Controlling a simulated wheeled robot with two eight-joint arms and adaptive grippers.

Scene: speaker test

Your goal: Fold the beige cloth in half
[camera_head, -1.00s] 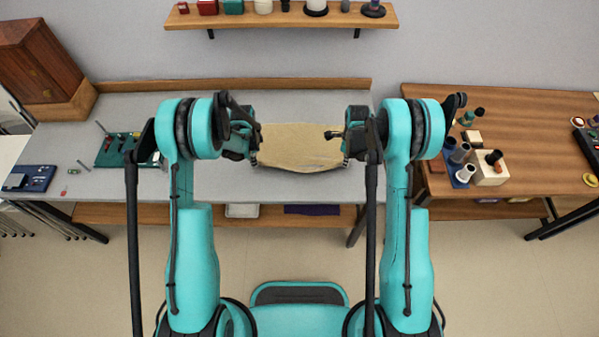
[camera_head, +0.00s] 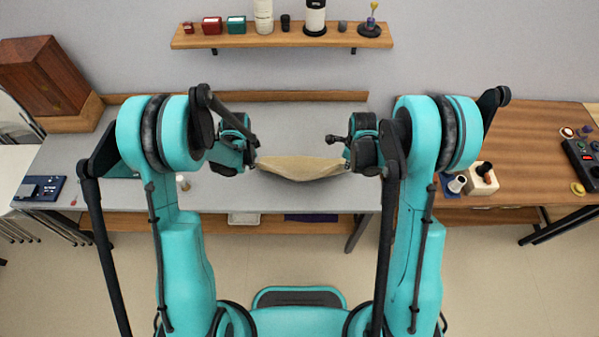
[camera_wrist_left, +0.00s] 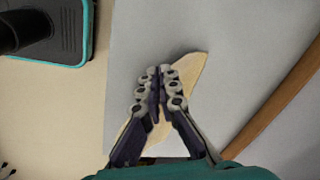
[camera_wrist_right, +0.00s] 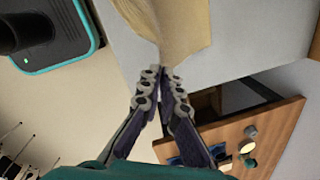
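The beige cloth (camera_head: 300,168) is stretched between my two grippers near the front edge of the grey table, its lower edge sagging in the middle. My left gripper (camera_head: 252,164) is shut on its left end; the left wrist view shows the cloth (camera_wrist_left: 188,68) behind and on both sides of the closed fingers (camera_wrist_left: 158,82). My right gripper (camera_head: 348,165) is shut on its right end; in the right wrist view the cloth (camera_wrist_right: 185,25) runs up from between the fingertips (camera_wrist_right: 164,82). How far the cloth is off the table is hard to tell.
The grey table (camera_head: 300,200) is clear around the cloth. A blue tray (camera_head: 40,188) lies at its left end. A wooden table (camera_head: 535,160) with several items stands right. A wall shelf (camera_head: 285,38) with several items is behind.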

